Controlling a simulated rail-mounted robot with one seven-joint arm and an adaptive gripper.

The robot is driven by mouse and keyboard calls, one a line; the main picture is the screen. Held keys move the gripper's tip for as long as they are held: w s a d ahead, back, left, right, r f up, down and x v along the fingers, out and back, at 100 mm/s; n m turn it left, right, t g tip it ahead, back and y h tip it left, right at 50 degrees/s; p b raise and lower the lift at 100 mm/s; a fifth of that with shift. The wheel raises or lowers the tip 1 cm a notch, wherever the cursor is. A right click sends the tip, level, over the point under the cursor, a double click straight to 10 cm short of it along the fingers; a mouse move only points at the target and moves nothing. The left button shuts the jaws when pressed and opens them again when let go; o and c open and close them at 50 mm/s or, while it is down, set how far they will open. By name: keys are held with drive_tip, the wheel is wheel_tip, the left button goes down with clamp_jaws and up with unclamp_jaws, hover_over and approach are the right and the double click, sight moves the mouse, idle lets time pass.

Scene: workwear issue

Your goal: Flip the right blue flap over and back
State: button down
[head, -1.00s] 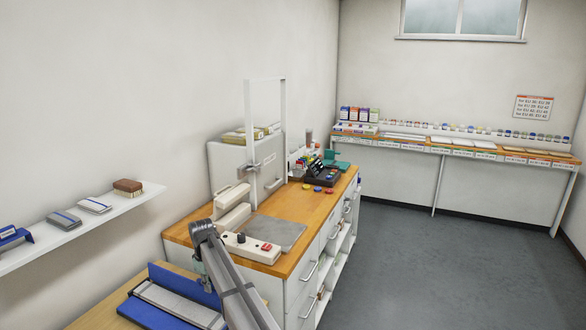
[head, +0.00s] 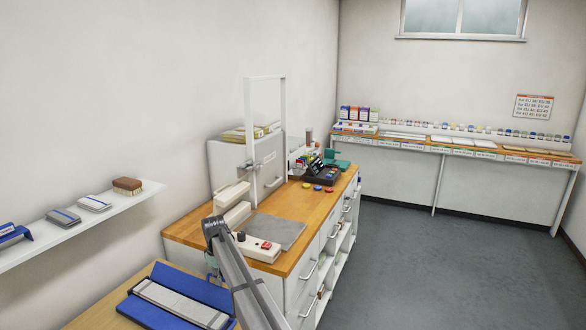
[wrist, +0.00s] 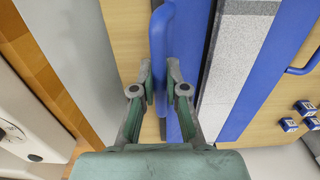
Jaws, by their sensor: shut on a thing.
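A folding board with a pale grey middle (head: 180,302) and blue flaps lies on the wooden table at the lower left of the head view. Its right blue flap (head: 196,285), on the workbench side, stands tilted up. The opposite blue flap (head: 160,313) lies flat. In the wrist view my gripper (wrist: 160,82) is shut on the right flap's blue handle (wrist: 162,35), one finger on each side. That flap (wrist: 188,65) shows as a narrow blue strip beside the grey middle (wrist: 232,60). The flat flap (wrist: 272,85) is farther right. In the head view my arm hides the flap's right end.
A wooden workbench (head: 305,208) with a white machine stands beside and behind the board. The wrist view shows another blue handle (wrist: 303,66) and several small blue boxes (wrist: 290,125) at the right.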

drive_tip(key=shift+w+d+f+b, duration=0.25)
drive_tip(key=shift+w+f, duration=0.2)
drive_tip(key=shift+f, duration=0.25)
drive_tip(key=shift+w+d+f+b, duration=0.2)
drive_tip(key=shift+w+f, duration=0.25)
drive_tip(key=shift+f, duration=0.2)
drive_tip(key=shift+w+d+f+b, duration=0.25)
drive_tip(key=shift+w+f, duration=0.2)
drive_tip(key=shift+f, duration=0.25)
drive_tip(key=shift+w+d+f+b, duration=0.1)
drive_tip(key=shift+w+f+b, duration=0.1)
drive_tip(key=shift+f, duration=0.4)
drive_tip(key=shift+w+f+b, duration=0.15)
drive_tip(key=shift+f, duration=0.4)
drive_tip(key=shift+w+d+f+b, duration=0.15)
drive_tip(key=shift+f+b, duration=0.25)
drive_tip(key=shift+f, duration=0.8)
drive_tip(key=c, duration=1.4)
unclamp_jaws()
drive_tip(key=shift+w+f, duration=0.1)
drive_tip(key=shift+f, duration=0.05)
drive_tip(key=shift+r, duration=0.2)
drive_tip(key=shift+r, duration=0.2)
wheel_tip(320, 180, up, 7)
drive_tip(key=p, duration=0.3)
drive_tip(key=shift+r, duration=0.2)
